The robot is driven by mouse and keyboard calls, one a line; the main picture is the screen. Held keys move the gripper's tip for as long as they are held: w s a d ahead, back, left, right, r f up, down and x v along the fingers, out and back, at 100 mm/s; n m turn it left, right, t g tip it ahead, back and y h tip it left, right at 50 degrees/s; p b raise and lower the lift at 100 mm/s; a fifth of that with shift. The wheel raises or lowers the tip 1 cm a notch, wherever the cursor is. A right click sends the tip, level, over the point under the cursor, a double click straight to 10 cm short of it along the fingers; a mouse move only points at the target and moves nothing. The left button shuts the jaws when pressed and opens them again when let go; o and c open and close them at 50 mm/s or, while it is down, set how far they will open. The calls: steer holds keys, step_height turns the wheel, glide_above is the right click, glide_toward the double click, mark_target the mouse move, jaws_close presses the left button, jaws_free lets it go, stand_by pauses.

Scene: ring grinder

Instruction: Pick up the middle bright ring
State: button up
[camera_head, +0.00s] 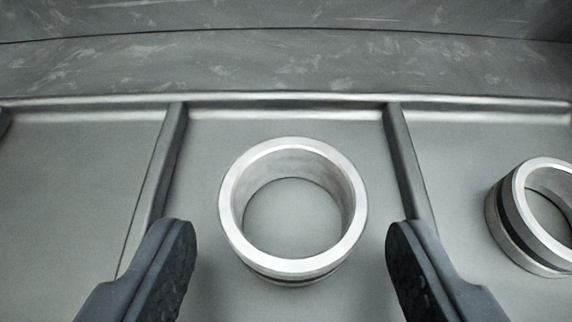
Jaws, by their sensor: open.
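A bright metal ring (292,267) stands on the grey tray floor in the middle compartment, its round opening facing up towards the camera. A dark band shows low on its outer side. My gripper (292,245) is open, with one dark finger on each side of this ring. Gaps show between the ring and both fingers, and the fingers look nearer to the camera than the ring. A second bright ring (510,215) with a dark band sits in the right compartment, cut off by the picture's right edge.
Thin raised dividers stand left (160,170) and right (403,160) of the middle ring. The left compartment (75,190) looks empty in the part that shows. A scuffed grey wall (280,62) rises behind the tray's back rim (285,101).

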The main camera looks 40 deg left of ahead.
steer(key=shift+x, duration=0.95)
steer(key=c, duration=0.8)
steer(key=shift+r, duration=0.15)
